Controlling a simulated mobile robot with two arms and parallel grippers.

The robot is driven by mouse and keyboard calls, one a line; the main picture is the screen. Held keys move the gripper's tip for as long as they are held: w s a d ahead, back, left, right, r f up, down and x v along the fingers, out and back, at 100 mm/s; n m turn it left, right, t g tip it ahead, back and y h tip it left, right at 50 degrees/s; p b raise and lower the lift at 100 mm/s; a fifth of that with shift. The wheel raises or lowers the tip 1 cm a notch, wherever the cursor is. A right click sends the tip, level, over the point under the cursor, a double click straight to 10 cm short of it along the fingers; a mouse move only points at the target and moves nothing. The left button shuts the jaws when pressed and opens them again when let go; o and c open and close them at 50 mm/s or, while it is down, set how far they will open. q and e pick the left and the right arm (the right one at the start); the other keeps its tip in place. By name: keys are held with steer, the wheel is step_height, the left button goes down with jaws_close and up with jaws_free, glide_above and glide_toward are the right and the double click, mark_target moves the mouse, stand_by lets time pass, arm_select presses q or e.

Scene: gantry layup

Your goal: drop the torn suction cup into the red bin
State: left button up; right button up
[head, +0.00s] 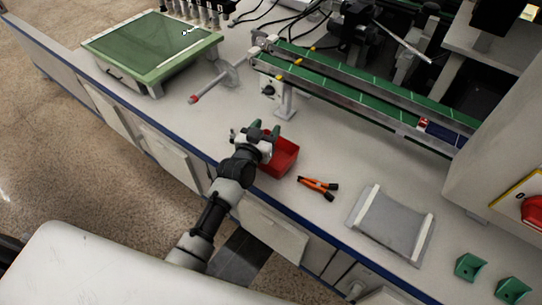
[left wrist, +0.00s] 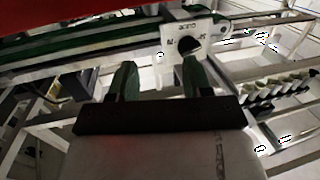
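The red bin (head: 283,157) stands on the bench near its front edge. My left gripper (head: 266,130) is over the bin's left side in the head view and hides part of it. In the left wrist view its two green fingers (left wrist: 158,65) stand apart with nothing visible between them. A red surface (left wrist: 60,12) fills the top left of that view, probably the bin. I cannot make out a torn suction cup in either view. My right gripper is not in view.
Orange-handled pliers (head: 318,187) lie right of the bin, then a grey tray (head: 392,225) and green blocks (head: 470,266). A green conveyor rail (head: 350,88) runs behind. A green-topped box (head: 150,45) stands at the far left. A red-tipped tool (head: 212,85) lies on the bench.

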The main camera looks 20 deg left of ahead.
arm_select(q)
steer(key=shift+s+a, duration=0.1)
steer(key=shift+s, duration=0.2)
steer(key=s+a+p, duration=0.1)
steer(key=s, duration=0.9)
steer(key=shift+a+r, duration=0.25)
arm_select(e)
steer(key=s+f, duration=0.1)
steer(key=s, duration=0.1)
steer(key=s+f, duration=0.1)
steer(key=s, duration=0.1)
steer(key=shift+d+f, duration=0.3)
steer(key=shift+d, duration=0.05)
